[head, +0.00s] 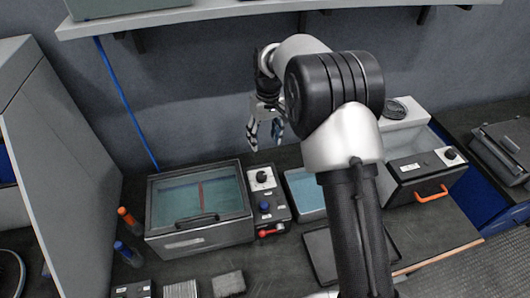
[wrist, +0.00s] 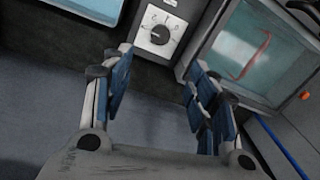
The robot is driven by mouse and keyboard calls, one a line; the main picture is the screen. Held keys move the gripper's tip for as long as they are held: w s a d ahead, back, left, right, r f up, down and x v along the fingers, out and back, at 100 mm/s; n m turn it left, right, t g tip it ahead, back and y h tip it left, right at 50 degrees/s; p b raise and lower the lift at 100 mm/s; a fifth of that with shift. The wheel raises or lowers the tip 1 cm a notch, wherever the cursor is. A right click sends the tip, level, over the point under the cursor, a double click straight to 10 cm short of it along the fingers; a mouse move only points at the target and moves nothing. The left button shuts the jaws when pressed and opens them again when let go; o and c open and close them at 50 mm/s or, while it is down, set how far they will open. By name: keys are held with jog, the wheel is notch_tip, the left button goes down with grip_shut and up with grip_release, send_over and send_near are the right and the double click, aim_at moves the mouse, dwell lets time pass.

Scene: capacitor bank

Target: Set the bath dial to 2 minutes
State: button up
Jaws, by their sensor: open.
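The bath dial (head: 262,177) is a black knob on a white plate, at the top of the dark control box (head: 281,212) right of the glass-lidded bath (head: 199,207). In the wrist view the dial (wrist: 158,35) shows near the top centre with marks around it. My gripper (head: 265,133) is open and empty, above and behind the control box in the head view. In the wrist view my gripper (wrist: 159,68) has its blue-padded fingers apart, with the dial beyond the gap, untouched.
A blue knob (head: 264,207) and a red lever (head: 271,232) sit below the dial. A blue-filled tray (head: 305,192) is to the right. Another box (head: 428,176) with a knob and orange handle stands further right. A shelf (head: 235,12) runs overhead.

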aim_at(262, 175)
jog(key=f+b, duration=0.1)
jog(key=f, duration=0.4)
jog(key=f+b, duration=0.2)
jog(key=f, duration=0.4)
jog(key=a+f+b, duration=0.1)
jog(key=f, duration=0.5)
jog(key=shift+s+f, duration=0.25)
jog(key=c, duration=1.1)
jog(key=shift+m, duration=0.4)
jog(key=m, duration=0.3)
jog(key=shift+m+p, duration=0.3)
jog(key=shift+p, duration=0.1)
jog(key=shift+s+m+t+p, duration=0.1)
jog(key=shift+m+t+p, duration=0.3)
jog(key=shift+m, duration=1.8)
